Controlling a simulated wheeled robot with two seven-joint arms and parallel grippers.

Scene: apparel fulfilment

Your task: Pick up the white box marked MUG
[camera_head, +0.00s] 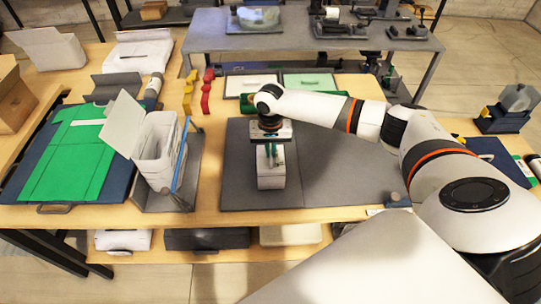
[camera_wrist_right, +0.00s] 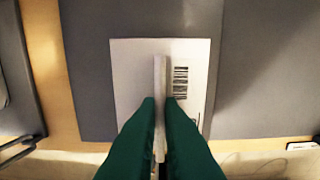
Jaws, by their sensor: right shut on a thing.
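A small white box (camera_head: 271,180) is at the left part of the dark grey mat (camera_head: 330,190), below my right gripper (camera_head: 270,160). In the right wrist view the box (camera_wrist_right: 132,75) shows a barcode and a narrow upright white ridge along its top. The green fingers of my right gripper (camera_wrist_right: 161,102) are shut on that ridge. No MUG lettering is readable. I cannot tell whether the box rests on the mat or hangs slightly above it. My left gripper is not in view.
A white open bin (camera_head: 158,150) with a blue stick stands left of the mat. A folded green shirt (camera_head: 70,155) lies farther left. Red and yellow pieces (camera_head: 207,90) and two trays (camera_head: 308,84) lie behind.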

